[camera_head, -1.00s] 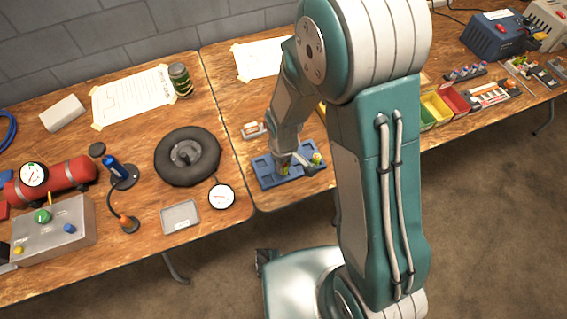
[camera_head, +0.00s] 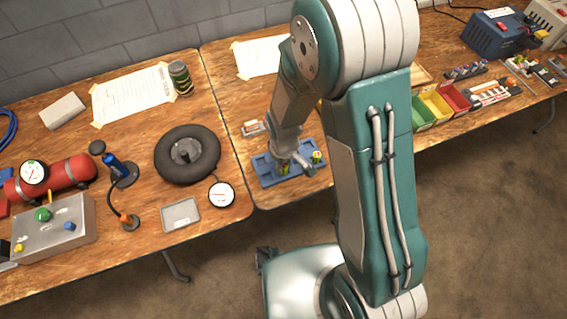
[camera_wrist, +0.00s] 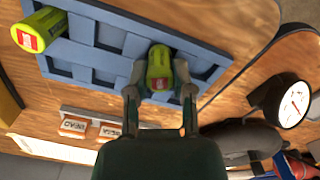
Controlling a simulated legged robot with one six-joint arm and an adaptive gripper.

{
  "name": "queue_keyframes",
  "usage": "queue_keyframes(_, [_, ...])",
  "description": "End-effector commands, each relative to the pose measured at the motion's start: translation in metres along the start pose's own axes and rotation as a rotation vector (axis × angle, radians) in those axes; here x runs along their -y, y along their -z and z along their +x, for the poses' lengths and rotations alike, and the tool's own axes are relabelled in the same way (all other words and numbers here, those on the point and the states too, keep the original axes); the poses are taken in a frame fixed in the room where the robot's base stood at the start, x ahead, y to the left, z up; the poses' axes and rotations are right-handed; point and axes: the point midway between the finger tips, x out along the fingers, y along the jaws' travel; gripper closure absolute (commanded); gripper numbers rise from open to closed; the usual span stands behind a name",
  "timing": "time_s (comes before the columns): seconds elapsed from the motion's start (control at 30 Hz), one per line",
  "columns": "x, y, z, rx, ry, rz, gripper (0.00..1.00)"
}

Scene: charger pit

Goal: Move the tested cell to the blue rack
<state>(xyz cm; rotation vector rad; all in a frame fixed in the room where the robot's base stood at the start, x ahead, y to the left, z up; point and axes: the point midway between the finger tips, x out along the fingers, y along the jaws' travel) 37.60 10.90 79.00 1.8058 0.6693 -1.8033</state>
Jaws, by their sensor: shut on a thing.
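The blue rack (camera_head: 262,172) lies on the table under my gripper, and its pockets fill the top of the wrist view (camera_wrist: 108,34). My gripper (camera_wrist: 160,88) is shut on a yellow-green cell (camera_wrist: 159,62) with a red label on its end. This cell is at one of the rack's pockets; I cannot tell how deep it sits. A second yellow-green cell (camera_wrist: 40,30) is in another pocket of the rack; it also shows in the head view (camera_head: 316,157). My arm hides part of the rack in the head view.
A holder with two orange-labelled blocks (camera_wrist: 92,128) is beside the rack. A round black tyre-like ring (camera_head: 187,155) and a white dial gauge (camera_head: 221,195) lie left of it. Coloured bins (camera_head: 436,106) stand to the right, past my arm.

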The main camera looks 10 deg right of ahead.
Motion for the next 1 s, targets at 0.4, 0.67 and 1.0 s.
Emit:
queue_keyframes(0.4, [0.0001, 0.0001, 0.0020, 0.001, 0.000, 0.000, 1.00])
queue_keyframes(0.67, [0.0003, 0.0001, 0.0048, 0.001, 0.000, 0.000, 1.00])
queue_keyframes(1.0, [0.0003, 0.0001, 0.0059, 0.001, 0.000, 0.000, 0.29])
